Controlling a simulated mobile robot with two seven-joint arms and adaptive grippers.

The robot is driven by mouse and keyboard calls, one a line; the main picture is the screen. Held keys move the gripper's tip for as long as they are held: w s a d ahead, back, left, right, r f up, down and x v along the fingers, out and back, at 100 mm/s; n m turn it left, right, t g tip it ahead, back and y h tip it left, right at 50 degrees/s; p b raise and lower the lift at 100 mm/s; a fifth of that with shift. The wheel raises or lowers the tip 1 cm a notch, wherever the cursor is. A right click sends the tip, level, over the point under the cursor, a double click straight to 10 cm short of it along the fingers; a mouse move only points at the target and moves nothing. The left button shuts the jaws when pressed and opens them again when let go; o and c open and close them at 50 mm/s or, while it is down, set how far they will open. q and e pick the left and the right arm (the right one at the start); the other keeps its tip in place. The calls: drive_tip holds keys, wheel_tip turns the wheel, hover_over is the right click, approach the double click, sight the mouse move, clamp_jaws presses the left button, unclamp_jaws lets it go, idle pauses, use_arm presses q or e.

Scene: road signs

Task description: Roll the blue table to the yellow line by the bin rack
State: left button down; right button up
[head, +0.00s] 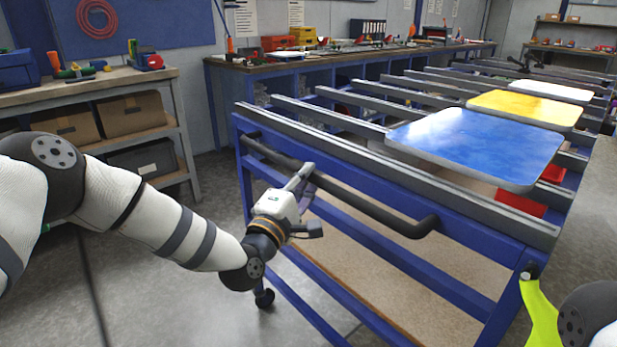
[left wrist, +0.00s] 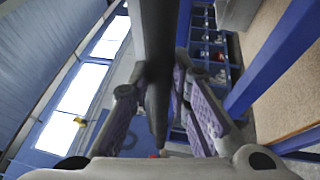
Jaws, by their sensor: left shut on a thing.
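The blue table (head: 480,222) is a blue steel frame on casters with grey rails across its top and a wooden lower shelf (head: 345,270). A black push handle (head: 380,212) runs along its near side. My left gripper (head: 302,182) is shut on this handle, left of its middle. In the left wrist view, the fingers (left wrist: 160,105) with purple pads sit on either side of the dark bar (left wrist: 155,40). Part of my right arm shows at the lower right; its gripper is out of view. I cannot make out a yellow line on the floor.
Blue (head: 480,143), yellow (head: 525,108) and white (head: 552,91) sign plates lie on the rails. A shelf with brown boxes (head: 133,113) stands at the left, and a long blue workbench (head: 300,75) behind. Grey floor (head: 150,290) is open at the lower left.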

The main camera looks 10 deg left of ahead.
use_arm(q)
drive_tip(key=shift+a+r, duration=0.4)
drive_tip(key=shift+r, duration=0.15)
drive_tip(key=c, duration=1.5)
unclamp_jaws()
drive_tip(key=shift+f, duration=0.25)
drive_tip(key=shift+s, duration=0.1)
drive_tip(key=v, duration=1.2)
